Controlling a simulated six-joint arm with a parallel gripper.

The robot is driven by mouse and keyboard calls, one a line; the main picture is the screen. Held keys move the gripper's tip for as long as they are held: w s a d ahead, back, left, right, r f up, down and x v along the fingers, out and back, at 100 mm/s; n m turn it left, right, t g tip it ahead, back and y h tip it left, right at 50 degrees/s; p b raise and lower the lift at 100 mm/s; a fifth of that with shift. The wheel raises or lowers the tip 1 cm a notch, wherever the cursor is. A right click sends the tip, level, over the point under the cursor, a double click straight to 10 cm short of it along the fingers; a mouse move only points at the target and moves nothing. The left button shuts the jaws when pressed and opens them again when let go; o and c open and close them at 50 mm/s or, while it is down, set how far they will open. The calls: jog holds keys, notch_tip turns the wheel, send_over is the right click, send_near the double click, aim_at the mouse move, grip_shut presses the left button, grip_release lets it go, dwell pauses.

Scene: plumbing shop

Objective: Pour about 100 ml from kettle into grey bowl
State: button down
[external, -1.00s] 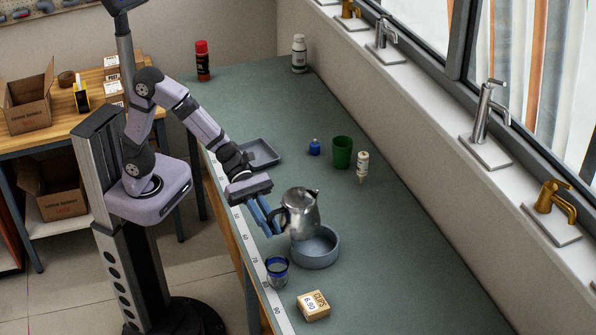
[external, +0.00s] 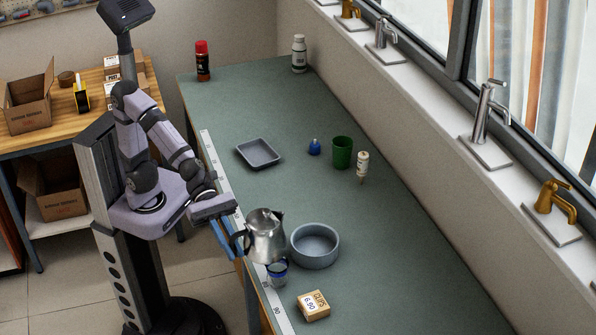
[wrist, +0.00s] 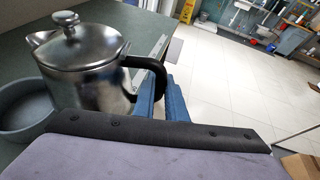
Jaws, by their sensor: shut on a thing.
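The kettle (external: 264,238) is shiny metal with a lid and a black handle. My gripper (external: 228,240) is shut on its handle and holds it near the bench's front edge, left of the grey bowl. The kettle looks upright or nearly so. In the wrist view the kettle (wrist: 85,65) is close up, with its spout to the left and blue gripper fingers (wrist: 163,100) at its handle. The grey bowl (external: 315,246) stands on the bench; it shows partly behind the kettle in the wrist view (wrist: 22,110). I cannot tell whether the bowl holds liquid.
A blue-rimmed glass (external: 278,272) stands just below the kettle in the external view, partly overlapped by it. A small box (external: 313,306), grey tray (external: 258,153), green cup (external: 342,152), blue bottle (external: 314,147) and white bottle (external: 362,166) stand on the bench. The bench's middle is clear.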

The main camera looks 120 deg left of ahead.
aim_at(240, 232)
jog(key=shift+r, duration=0.15)
